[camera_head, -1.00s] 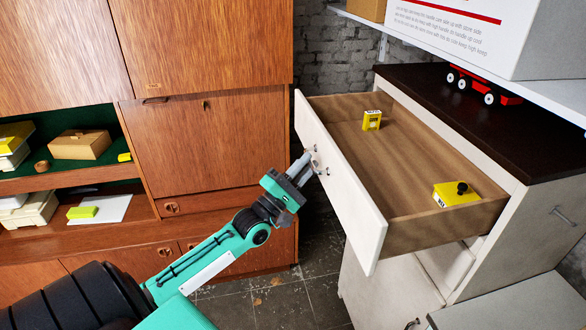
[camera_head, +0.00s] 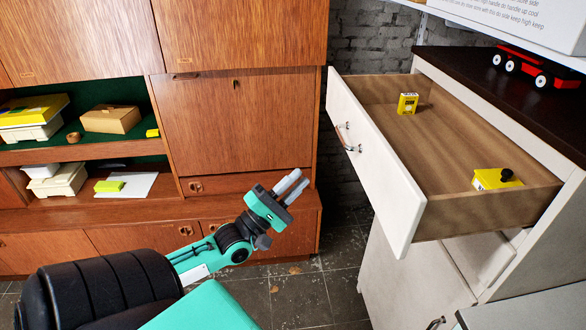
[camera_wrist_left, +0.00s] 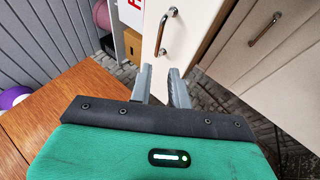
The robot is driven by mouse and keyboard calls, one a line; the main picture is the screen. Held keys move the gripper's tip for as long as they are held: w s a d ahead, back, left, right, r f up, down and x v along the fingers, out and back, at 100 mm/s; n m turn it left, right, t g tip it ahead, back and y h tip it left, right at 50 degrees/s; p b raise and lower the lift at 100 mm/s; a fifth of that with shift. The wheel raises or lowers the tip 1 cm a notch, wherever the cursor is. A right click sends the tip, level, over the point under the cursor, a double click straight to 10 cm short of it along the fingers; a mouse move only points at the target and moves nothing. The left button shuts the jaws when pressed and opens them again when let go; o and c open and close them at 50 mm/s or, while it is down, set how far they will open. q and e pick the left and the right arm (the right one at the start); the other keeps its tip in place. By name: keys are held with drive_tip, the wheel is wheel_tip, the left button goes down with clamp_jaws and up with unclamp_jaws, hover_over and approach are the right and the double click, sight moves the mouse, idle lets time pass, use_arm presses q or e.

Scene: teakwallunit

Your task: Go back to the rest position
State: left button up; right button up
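My left gripper (camera_head: 290,187) is in the middle of the head view, in front of the teak wall unit (camera_head: 240,125) and left of the open drawer. Its two grey fingers are apart with nothing between them; the left wrist view also shows the gripper (camera_wrist_left: 161,85) open and empty. It is clear of the drawer's handle (camera_head: 347,138). The white-fronted drawer (camera_head: 385,165) stands pulled out, with a small yellow box (camera_head: 407,103) at its far end and a yellow item with a black knob (camera_head: 495,179) at its near end. My right gripper is not in view.
A dark-topped white cabinet (camera_head: 500,85) holds the drawer and carries a red toy wagon (camera_head: 540,68). Wall unit shelves at left hold a cardboard box (camera_head: 110,119) and several other boxes. Bare tiled floor (camera_head: 300,295) lies between the furniture pieces.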

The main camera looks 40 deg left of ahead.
use_arm(q)
drive_tip(key=shift+s+f, duration=0.1)
drive_tip(key=shift+s, duration=0.15)
idle(0.4)
